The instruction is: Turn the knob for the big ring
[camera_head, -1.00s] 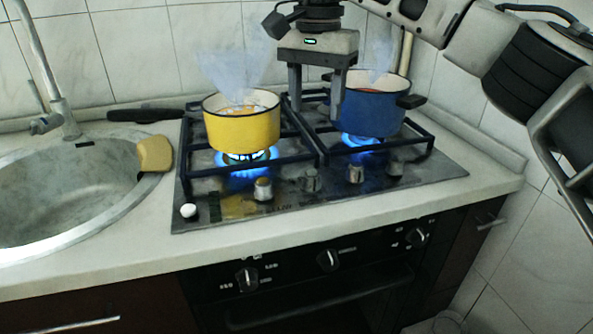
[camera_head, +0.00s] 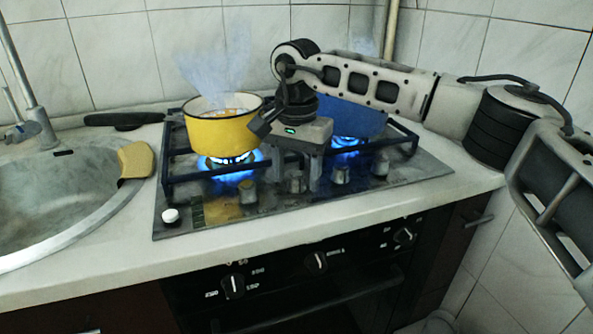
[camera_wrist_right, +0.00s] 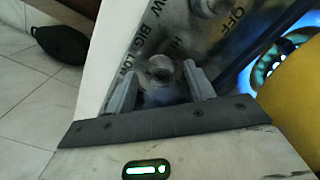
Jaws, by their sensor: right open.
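My right gripper (camera_head: 297,184) points down at the front of the hob, its fingers open on either side of a metal knob. In the right wrist view this knob (camera_wrist_right: 160,68) sits between the open fingers; I cannot tell if they touch it. The word BIG is printed beside it. Other knobs (camera_head: 248,191), (camera_head: 340,174), (camera_head: 381,163) stand along the hob's front strip. Blue flames (camera_head: 230,163) burn under the yellow pot (camera_head: 222,130), and more (camera_head: 346,145) under the blue pot (camera_head: 350,116). My left gripper is not in view.
The black hob (camera_head: 200,222) is set in a pale counter (camera_head: 300,224). A sink (camera_head: 55,205) with a yellow sponge (camera_head: 136,160) is on the left. A white button (camera_head: 170,215) is at the hob's left corner. My right arm partly hides the blue pot.

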